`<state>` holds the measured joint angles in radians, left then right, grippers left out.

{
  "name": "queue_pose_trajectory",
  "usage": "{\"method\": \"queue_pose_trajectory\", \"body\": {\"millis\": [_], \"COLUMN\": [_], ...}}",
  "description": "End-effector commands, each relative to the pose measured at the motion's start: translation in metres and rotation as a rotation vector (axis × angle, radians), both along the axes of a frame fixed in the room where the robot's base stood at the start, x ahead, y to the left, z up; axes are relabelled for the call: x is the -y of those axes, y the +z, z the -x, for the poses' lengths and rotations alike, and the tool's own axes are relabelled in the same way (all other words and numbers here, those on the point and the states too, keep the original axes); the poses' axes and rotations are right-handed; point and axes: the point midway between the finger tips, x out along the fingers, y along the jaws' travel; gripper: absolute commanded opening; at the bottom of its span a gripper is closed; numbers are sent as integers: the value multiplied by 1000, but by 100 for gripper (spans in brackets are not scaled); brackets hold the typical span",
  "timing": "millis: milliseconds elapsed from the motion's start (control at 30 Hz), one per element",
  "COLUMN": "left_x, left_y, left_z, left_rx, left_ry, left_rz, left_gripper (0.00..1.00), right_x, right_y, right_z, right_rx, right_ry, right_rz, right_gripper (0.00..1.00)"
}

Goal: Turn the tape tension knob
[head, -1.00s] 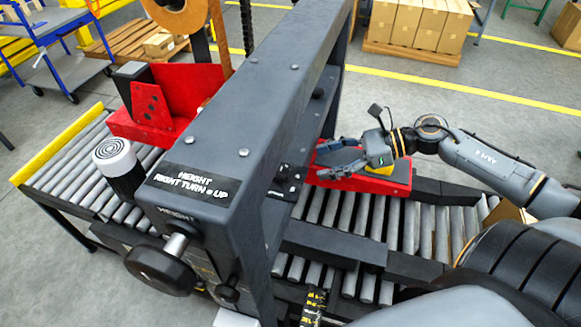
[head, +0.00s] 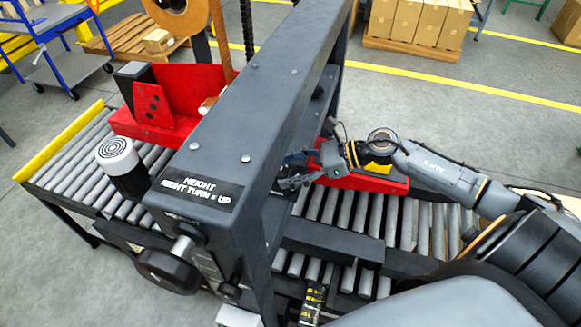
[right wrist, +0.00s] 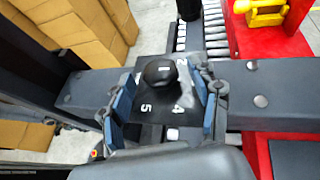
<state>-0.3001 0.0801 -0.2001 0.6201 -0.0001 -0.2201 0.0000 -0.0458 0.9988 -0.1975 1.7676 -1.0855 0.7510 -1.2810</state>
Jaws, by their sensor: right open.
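The knob (right wrist: 159,73) is a round black knob with a light mark on top, on a dark dial plate with white numbers (right wrist: 152,112), in the right wrist view. My right gripper (right wrist: 163,97) is open, with one blue-padded finger on each side of the knob; I cannot tell whether they touch it. In the head view my right gripper (head: 293,170) reaches in from the right to the inner side of the grey machine frame (head: 245,130), where the knob is hidden or too small to tell. My left gripper is not in view.
A black height handwheel (head: 167,268) sits at the frame's near end. Red machine parts (head: 365,182) and a roller conveyor (head: 415,225) lie beside my right arm. Cardboard boxes on a pallet (head: 415,45) stand at the back.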

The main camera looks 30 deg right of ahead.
Motion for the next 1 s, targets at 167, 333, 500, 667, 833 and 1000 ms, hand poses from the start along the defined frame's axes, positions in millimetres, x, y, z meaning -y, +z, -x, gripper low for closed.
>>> {"method": "queue_pose_trajectory", "body": {"millis": [167,333,500,667,833,1000], "left_x": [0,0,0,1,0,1], "left_y": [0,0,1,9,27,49], "left_z": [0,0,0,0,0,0], "left_rx": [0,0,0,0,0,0], "left_ry": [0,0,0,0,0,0], "left_rz": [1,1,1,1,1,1], "left_gripper": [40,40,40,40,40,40], "right_x": [0,0,0,-1,-3,-4], "right_y": [0,0,1,2,5,7], "right_z": [0,0,0,2,4,6], "right_rx": [0,1,1,0,-1,-2], "right_ry": [0,0,-4,-37,-121,-222], "right_rz": [0,1,0,1,0,1], "right_gripper": [44,9,9,9,9,9]}}
